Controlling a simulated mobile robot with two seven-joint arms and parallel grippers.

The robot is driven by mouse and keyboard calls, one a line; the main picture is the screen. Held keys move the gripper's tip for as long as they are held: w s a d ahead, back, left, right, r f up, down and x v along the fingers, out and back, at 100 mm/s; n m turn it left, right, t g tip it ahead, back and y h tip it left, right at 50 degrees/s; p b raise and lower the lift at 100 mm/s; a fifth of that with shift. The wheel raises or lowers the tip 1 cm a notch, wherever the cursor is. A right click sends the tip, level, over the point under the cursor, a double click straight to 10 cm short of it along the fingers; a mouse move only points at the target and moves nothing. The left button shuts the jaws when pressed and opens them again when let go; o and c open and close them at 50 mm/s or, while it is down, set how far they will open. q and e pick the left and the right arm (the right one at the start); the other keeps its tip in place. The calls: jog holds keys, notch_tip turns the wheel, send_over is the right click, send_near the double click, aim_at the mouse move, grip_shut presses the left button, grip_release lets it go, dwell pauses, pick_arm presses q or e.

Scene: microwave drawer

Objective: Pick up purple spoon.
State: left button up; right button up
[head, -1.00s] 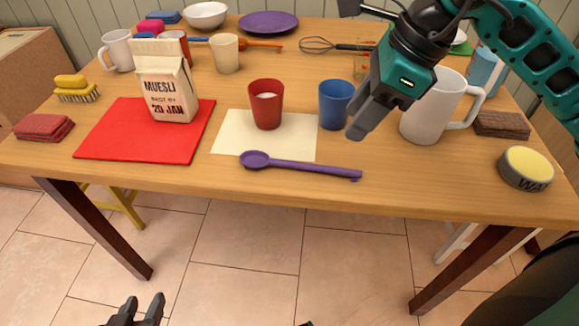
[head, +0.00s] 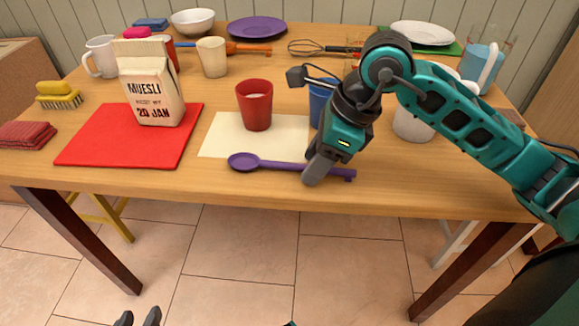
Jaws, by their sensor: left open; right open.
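The purple spoon (head: 276,165) lies flat near the table's front edge, its bowl to the left and its handle to the right. My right gripper (head: 314,177) is at the spoon's handle, pointing down with its fingers over it. It is open, and its fingers hide part of the handle. Whether a finger touches the spoon cannot be told. My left gripper (head: 139,318) is open and empty, low at the bottom edge of the view, in front of the table and below its top.
Behind the spoon are a cream sheet (head: 217,137), a red cup (head: 255,106) and a blue cup (head: 320,96), partly hidden by my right arm. A red mat (head: 90,150) with a muesli bag (head: 152,90) is at left. The front right tabletop (head: 430,185) is clear.

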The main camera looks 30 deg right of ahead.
jog(key=c, duration=0.4)
grip_shut()
jog(key=shift+r, duration=0.1)
